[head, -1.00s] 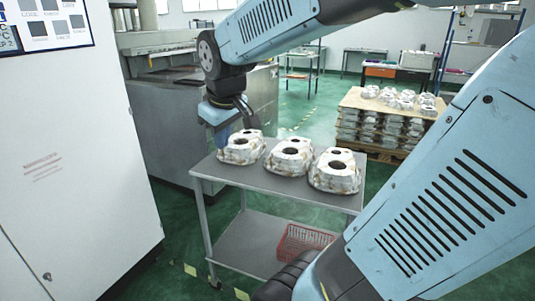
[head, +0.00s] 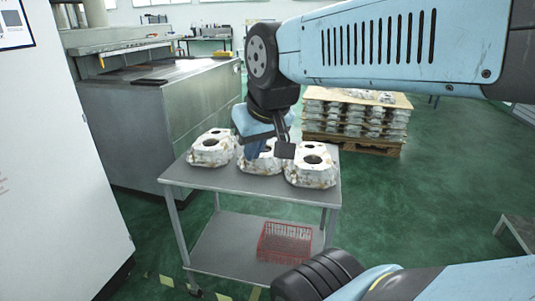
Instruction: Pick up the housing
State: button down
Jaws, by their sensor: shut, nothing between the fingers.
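Three pale aluminium housings with brownish stains and dark round openings stand in a row on top of a grey two-shelf cart (head: 190,180). They are the left housing (head: 212,149), the middle housing (head: 258,163) and the right housing (head: 311,167). My gripper (head: 268,150) hangs from the arm over the middle housing and hides part of it. It is shut and empty. I cannot tell whether the fingers touch the middle housing.
A red basket (head: 285,242) sits on the cart's lower shelf. A large grey machine (head: 150,130) stands behind left, a white cabinet (head: 60,170) at left. A pallet (head: 350,143) stacked with castings is behind.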

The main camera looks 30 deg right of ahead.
aim_at(313, 166)
jog(key=u, duration=0.05)
jog(key=i, duration=0.2)
jog(key=z, duration=2.35)
jog(key=k, duration=1.25)
jog(key=u, duration=1.05)
jog(key=i, duration=1.25)
jog(key=u, duration=0.2)
